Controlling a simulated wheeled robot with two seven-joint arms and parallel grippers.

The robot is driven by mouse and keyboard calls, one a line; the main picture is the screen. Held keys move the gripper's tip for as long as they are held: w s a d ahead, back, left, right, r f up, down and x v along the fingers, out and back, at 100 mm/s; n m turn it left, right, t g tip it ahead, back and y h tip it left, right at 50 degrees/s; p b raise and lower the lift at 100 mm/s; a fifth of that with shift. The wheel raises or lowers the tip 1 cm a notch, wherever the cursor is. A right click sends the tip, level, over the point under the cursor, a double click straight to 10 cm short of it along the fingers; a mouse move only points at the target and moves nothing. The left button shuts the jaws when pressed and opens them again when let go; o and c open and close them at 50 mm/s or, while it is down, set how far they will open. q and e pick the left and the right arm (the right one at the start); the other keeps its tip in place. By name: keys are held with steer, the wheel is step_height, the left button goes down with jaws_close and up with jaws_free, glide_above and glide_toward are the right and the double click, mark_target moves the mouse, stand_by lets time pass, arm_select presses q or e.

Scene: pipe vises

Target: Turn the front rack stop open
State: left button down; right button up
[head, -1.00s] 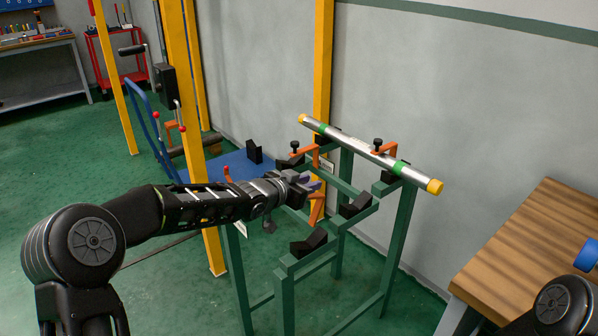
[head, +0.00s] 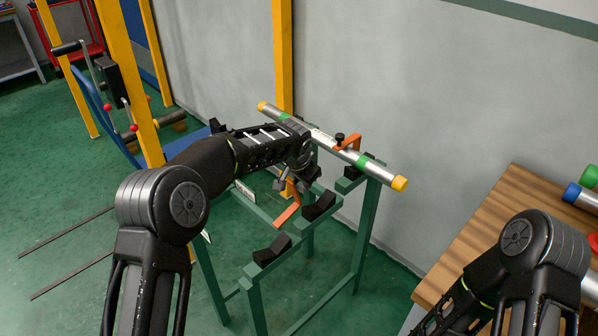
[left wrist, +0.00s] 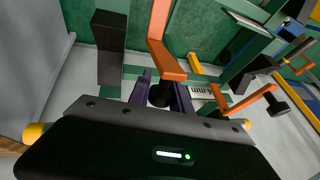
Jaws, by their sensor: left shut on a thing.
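The green pipe rack (head: 365,225) stands ahead of me with black V-shaped rests. An orange stop (head: 287,212) hangs at the rack's front side, its bent arm pointing down and left; its upper part is partly hidden by my left gripper. My left gripper (head: 303,183) reaches down onto it from the left. In the left wrist view, its purple fingers (left wrist: 164,95) are shut on the black knob (left wrist: 160,95) at the foot of the orange stop (left wrist: 163,50). My right gripper is out of view.
A metal pipe (head: 378,172) with yellow ends lies along the back of the rack, by another orange stop (head: 349,143) with a black knob. A wooden bench (head: 482,225) stands at the right. A yellow post (head: 130,85) stands at the left.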

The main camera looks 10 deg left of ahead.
arm_select(q)
steer(key=shift+w+d+f+b, duration=0.15)
steer(key=shift+d+f+b, duration=0.05)
steer(key=shift+f, duration=0.35)
steer(key=shift+w+d+f+b, duration=0.15)
steer(key=shift+d+f, duration=0.05)
steer(key=shift+f, duration=0.5)
steer(key=c, duration=1.5)
jaws_free()
steer(key=shift+a, duration=0.1)
steer(key=o, duration=0.3)
steer(key=shift+r, duration=0.25)
steer(key=shift+r, duration=0.15)
